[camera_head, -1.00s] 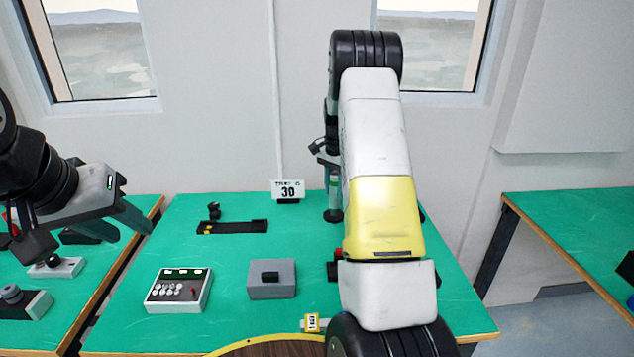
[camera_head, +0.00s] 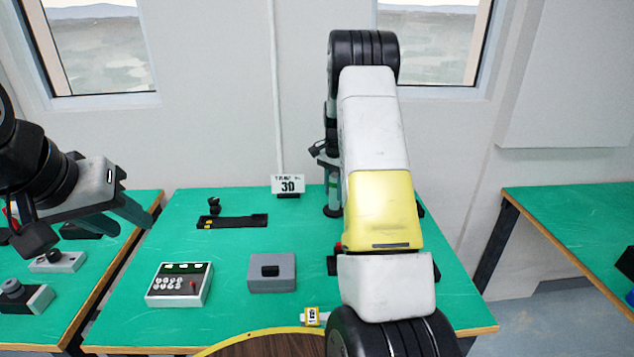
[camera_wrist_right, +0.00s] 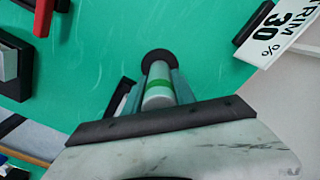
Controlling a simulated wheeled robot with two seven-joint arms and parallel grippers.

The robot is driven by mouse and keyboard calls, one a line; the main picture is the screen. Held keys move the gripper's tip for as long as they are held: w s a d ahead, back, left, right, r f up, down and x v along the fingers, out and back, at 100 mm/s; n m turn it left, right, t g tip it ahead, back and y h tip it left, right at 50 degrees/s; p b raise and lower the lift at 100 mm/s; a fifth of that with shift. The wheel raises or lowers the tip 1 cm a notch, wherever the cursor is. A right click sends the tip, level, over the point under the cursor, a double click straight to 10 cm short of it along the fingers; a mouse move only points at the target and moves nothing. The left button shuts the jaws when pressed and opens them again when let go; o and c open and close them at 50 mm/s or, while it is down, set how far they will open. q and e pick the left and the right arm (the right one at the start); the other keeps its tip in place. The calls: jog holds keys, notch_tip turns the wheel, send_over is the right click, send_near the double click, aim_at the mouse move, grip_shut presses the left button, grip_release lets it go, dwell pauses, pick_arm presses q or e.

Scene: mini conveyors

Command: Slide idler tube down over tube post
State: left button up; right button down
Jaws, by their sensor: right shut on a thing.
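The idler tube is pale grey with a green band; it shows in the right wrist view (camera_wrist_right: 158,88) and in the head view (camera_head: 334,190). My right gripper (camera_wrist_right: 160,92) is shut on the tube, with a finger on each side. The tube stands about upright above a round black base (camera_head: 333,211) on the green table, also seen in the wrist view (camera_wrist_right: 158,58). No bare post shows between tube and base; I cannot tell how far the tube is down. My left gripper (camera_head: 130,213) hangs at the left, away from the tube; its finger gap is unclear.
A sign reading 30 (camera_head: 288,184) stands left of the tube. A black strip (camera_head: 232,221), a button panel (camera_head: 180,285) and a grey block (camera_head: 271,273) lie further left. My right arm hides part of the table. Other tables stand at left and right.

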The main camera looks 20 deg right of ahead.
jog(key=shift+f, duration=0.25)
jog(key=c, duration=0.9)
grip_release()
jog(key=shift+c, duration=0.2)
notch_tip(320, 180, up, 8)
